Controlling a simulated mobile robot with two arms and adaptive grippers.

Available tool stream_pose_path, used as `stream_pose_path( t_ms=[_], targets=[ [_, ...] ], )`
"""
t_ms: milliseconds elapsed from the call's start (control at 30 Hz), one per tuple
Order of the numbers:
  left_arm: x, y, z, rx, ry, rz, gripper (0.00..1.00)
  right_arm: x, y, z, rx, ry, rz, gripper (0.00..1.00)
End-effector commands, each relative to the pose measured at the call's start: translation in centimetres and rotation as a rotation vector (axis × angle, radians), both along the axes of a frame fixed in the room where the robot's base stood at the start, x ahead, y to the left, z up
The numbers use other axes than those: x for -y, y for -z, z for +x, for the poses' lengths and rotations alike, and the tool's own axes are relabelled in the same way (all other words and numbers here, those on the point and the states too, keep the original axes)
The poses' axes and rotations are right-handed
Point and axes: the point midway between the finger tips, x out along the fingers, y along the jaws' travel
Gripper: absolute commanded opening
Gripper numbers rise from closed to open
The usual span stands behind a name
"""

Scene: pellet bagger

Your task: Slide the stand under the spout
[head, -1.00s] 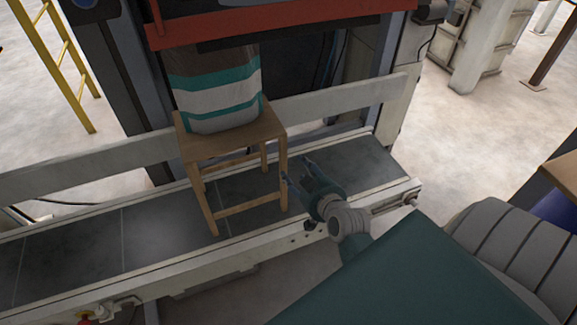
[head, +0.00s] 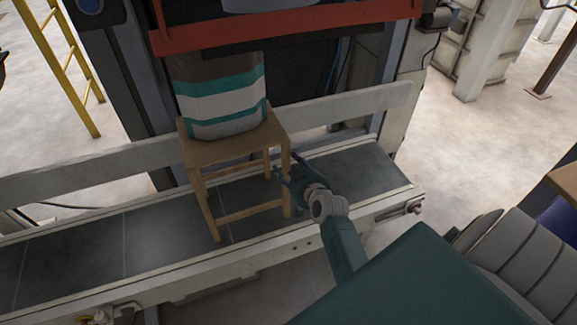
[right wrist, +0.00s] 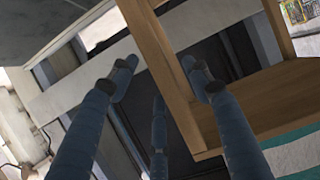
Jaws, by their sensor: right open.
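The stand, a wooden stool (head: 215,150), stands upright on the dark conveyor belt, with a striped bag (head: 222,104) upright on its seat. The bag's top is hidden behind the red bar. I cannot clearly make out the spout; a grey rounded part (head: 270,4) shows at the top edge. My right gripper (head: 283,176) is open at the stool's right front leg. In the right wrist view, the leg (right wrist: 165,70) passes between the spread fingers (right wrist: 161,78); I cannot tell whether they touch it. My left gripper is not in view.
The red bar (head: 290,30) crosses above the stool. A pale guard rail (head: 345,108) runs behind it along the conveyor (head: 75,252). The belt is clear to the stool's left and right. A yellow ladder (head: 70,75) stands at left.

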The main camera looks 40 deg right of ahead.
Motion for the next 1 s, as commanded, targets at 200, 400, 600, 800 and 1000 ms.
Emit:
stream_pose_path(
  t_ms=[200, 400, 600, 800, 1000],
  targets=[
    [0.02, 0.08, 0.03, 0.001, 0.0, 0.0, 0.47, 0.26, 0.4, 0.99, 0.0, 0.0, -0.001, 0.49],
    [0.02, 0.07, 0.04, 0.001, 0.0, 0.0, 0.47, 0.25, 0.43, 1.0, 0.0, 0.0, -0.001, 0.49],
    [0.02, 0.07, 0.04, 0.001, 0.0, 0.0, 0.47, 0.23, 0.42, 0.98, 0.0, 0.0, 0.0, 0.19],
    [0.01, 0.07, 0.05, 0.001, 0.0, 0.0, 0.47, 0.23, 0.43, 0.98, 0.0, 0.0, 0.0, 0.0],
    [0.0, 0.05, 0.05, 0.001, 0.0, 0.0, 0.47, 0.24, 0.43, 1.0, -0.001, 0.0, 0.0, 0.0]
  ],
)
